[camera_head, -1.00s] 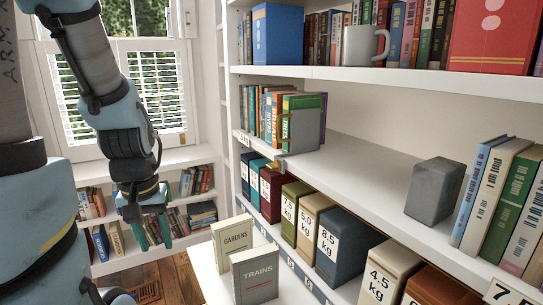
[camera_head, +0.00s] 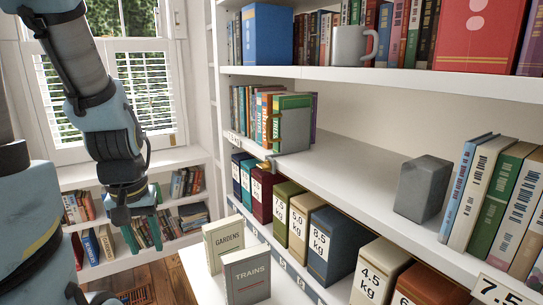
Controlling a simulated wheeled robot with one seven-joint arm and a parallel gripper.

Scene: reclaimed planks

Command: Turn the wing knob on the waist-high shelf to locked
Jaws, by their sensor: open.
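My gripper (camera_head: 141,236) hangs at the left, fingers pointing down, open and empty. It is in front of the low bookcase under the window, well left of the tall shelves. A small brass-coloured piece (camera_head: 267,164) sits at the front edge of the middle shelf (camera_head: 352,165), beside a grey bookend. It may be the wing knob, but it is too small to tell its shape or which way it is turned. No locked marking can be read. My gripper is clearly apart from it.
Books and the grey bookend (camera_head: 293,131) stand at the middle shelf's left, a grey block (camera_head: 422,188) at its right. Weight-labelled binders (camera_head: 331,247) fill the shelf below. Two upright books, GARDENS (camera_head: 222,240) and TRAINS (camera_head: 246,275), stand on a white surface in front.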

